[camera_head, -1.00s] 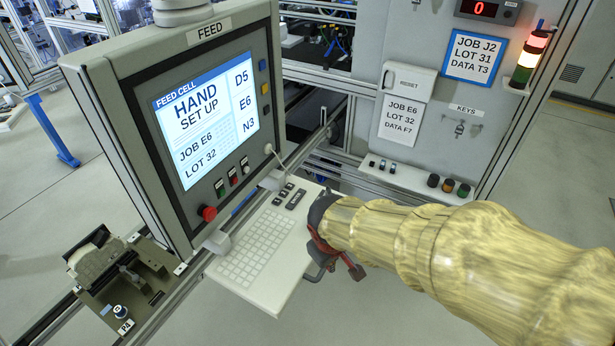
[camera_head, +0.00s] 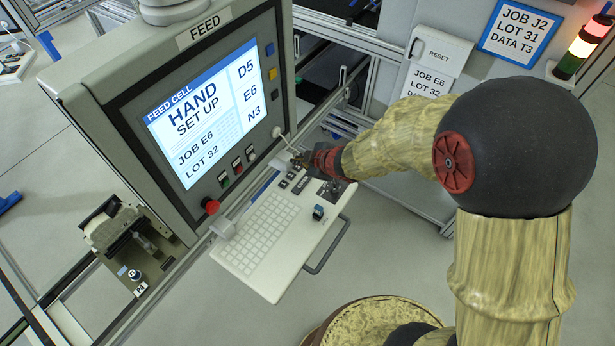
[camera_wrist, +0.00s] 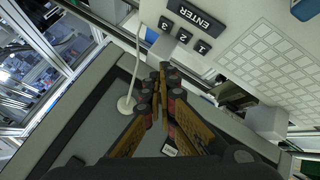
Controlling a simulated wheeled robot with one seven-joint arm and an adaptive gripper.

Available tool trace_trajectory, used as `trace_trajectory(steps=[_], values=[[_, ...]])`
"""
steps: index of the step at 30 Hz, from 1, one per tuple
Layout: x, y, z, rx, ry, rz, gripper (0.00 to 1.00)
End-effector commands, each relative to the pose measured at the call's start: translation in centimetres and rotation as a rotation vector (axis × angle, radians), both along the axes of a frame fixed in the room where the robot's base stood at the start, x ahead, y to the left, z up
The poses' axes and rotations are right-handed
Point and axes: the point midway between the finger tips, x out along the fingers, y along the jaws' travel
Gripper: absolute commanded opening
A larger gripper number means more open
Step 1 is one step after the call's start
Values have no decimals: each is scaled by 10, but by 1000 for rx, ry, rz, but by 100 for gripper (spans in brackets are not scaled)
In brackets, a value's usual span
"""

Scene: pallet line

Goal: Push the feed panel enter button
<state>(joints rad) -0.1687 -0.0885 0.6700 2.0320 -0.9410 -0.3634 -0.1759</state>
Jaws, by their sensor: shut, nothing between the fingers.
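The feed panel (camera_head: 135,98) stands at the left of the head view, its screen reading HAND SET UP. A white keyboard shelf (camera_head: 268,287) juts out below it. The enter button (camera_wrist: 197,15) is a dark bar marked ENTER in the wrist view, beside small dark keys 1, 2 and 3 (camera_wrist: 183,36). The bar also shows in the head view (camera_head: 302,185). My gripper (camera_wrist: 163,72) is shut and empty, its tips apart from the button in the picture, nearer the keys. In the head view my gripper (camera_head: 299,159) is at the shelf's far end; its height above is unclear.
A white cable (camera_wrist: 135,65) rises from the panel close to my fingers. A red stop button (camera_head: 211,206) is on the panel's lower edge. A handle (camera_head: 328,246) runs along the shelf's right side.

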Motion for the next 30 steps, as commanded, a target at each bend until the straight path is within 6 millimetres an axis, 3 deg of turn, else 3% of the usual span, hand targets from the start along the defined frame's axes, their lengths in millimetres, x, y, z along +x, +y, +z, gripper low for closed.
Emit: trace_trajectory(steps=[17, 23, 30], values=[[1, 1, -5, 4, -6, 4, 0], [1, 1, -23, 4, -6, 4, 0], [1, 1, -58, 4, -6, 4, 0]])
